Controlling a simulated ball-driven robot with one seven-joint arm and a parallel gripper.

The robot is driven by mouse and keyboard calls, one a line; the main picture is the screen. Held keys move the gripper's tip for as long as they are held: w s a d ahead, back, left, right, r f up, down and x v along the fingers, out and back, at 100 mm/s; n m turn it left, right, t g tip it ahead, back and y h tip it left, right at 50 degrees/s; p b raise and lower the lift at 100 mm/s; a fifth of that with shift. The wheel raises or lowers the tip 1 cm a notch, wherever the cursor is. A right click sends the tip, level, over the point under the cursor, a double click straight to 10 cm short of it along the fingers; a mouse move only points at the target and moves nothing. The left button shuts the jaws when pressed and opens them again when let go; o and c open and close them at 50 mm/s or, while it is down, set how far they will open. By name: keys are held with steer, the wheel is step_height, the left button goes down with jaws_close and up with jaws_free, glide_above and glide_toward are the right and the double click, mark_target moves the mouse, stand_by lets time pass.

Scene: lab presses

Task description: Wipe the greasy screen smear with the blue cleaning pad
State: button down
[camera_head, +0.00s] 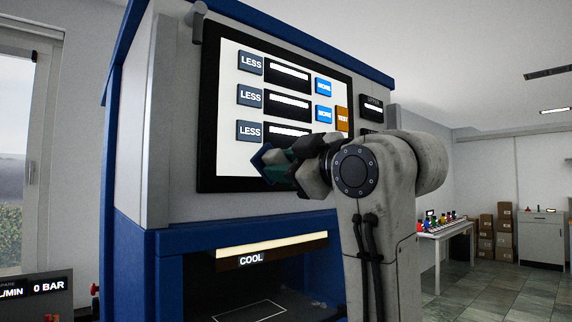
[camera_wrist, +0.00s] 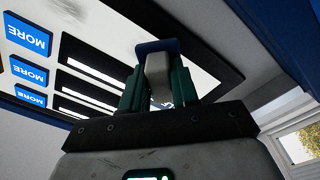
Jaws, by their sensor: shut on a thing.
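The screen (camera_head: 228,110) is a white panel in a black frame on the front of a blue and grey press. It shows rows of LESS and MORE buttons. My gripper (camera_head: 276,168) is in front of the screen's lower part. In the wrist view its teal fingers (camera_wrist: 158,90) are shut on the cleaning pad, a pale grey block (camera_wrist: 158,68) with a blue face (camera_wrist: 157,46). The blue face points toward the screen (camera_wrist: 105,38). I cannot tell whether it touches. I cannot make out the greasy smear clearly; my gripper hides part of the screen.
Below the screen is an open press bay with a COOL sign (camera_head: 251,259). An orange TEST button (camera_head: 342,119) is at the screen's right edge. A bench (camera_head: 445,229) with colourful items and stacked boxes (camera_head: 486,238) stand far right. The floor there is clear.

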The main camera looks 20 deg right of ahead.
steer(key=shift+d, duration=0.15)
steer(key=w+d+p, duration=0.3)
steer(key=w+d, duration=0.1)
steer(key=d, duration=0.9)
steer(key=shift+p, duration=0.3)
stand_by(0.8)
steer(key=shift+s+a+b, duration=0.25)
steer(key=shift+s+a, duration=0.45)
steer(key=shift+a, duration=1.5)
steer(key=shift+s+a+b, duration=0.25)
steer(key=shift+s+a, duration=0.4)
steer(key=shift+a, duration=1.6)
steer(key=shift+s+a+b, duration=0.25)
steer(key=shift+s+a, duration=0.45)
steer(key=shift+a, duration=1.5)
